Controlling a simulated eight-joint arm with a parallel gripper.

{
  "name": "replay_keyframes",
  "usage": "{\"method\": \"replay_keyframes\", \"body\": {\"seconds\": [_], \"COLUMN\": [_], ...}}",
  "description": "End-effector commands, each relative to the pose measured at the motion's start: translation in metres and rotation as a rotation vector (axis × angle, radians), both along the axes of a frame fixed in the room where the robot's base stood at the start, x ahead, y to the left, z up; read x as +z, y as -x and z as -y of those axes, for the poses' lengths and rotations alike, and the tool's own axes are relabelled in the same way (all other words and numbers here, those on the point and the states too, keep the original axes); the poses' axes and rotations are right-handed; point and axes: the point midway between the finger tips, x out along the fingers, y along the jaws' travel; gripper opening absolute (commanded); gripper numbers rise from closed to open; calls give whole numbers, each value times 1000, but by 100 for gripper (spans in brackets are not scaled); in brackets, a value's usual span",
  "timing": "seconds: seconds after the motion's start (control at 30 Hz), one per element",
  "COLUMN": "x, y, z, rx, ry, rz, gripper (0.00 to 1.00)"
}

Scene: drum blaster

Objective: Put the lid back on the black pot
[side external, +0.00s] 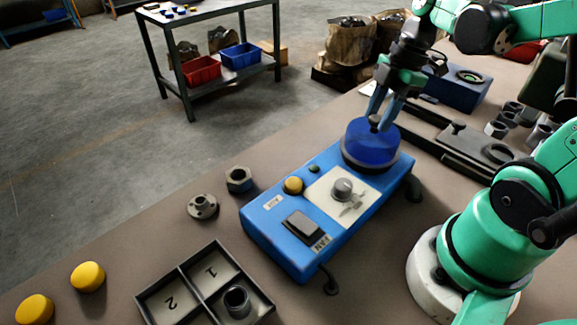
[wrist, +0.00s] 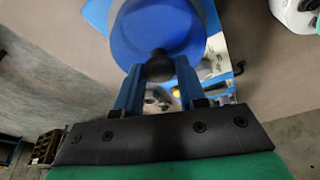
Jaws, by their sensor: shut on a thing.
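A round blue lid (side external: 366,143) with a dark knob (side external: 374,124) is at the far end of the blue control box (side external: 262,222). A black round rim (side external: 378,171), possibly the black pot, shows just below it. I cannot tell whether the lid rests on the rim or hangs slightly above it. My gripper (side external: 377,117) points down with its blue fingers shut on the knob. In the wrist view the blue lid (wrist: 155,25) fills the top middle, and the dark knob (wrist: 159,66) sits between the fingertips.
The control box carries a yellow button (side external: 293,185), a grey dial (side external: 343,189) and a switch (side external: 303,226). A divided tray (side external: 170,291), a nut (side external: 239,179), a flange (side external: 203,206) and yellow caps (side external: 88,277) lie nearer. A black fixture (side external: 465,150) stands right of the lid.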

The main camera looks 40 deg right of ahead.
Motion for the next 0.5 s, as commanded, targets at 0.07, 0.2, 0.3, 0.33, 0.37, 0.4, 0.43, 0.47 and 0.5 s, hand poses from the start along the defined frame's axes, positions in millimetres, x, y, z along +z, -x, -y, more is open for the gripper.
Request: {"method": "replay_keyframes", "body": {"seconds": [0.07,0.2,0.3,0.33,0.37,0.4,0.43,0.47,0.5], "x": [0,0,0,0,0,0,0,0,0], "y": [0,0,0,0,0,0,0,0,0], "z": [0,0,0,0,0,0,0,0,0], "rx": [0,0,0,0,0,0,0,0,0], "ry": [0,0,0,0,0,0,0,0,0], "rz": [0,0,0,0,0,0,0,0,0], "gripper": [0,52,72,72,72,72,72,72,72]}}
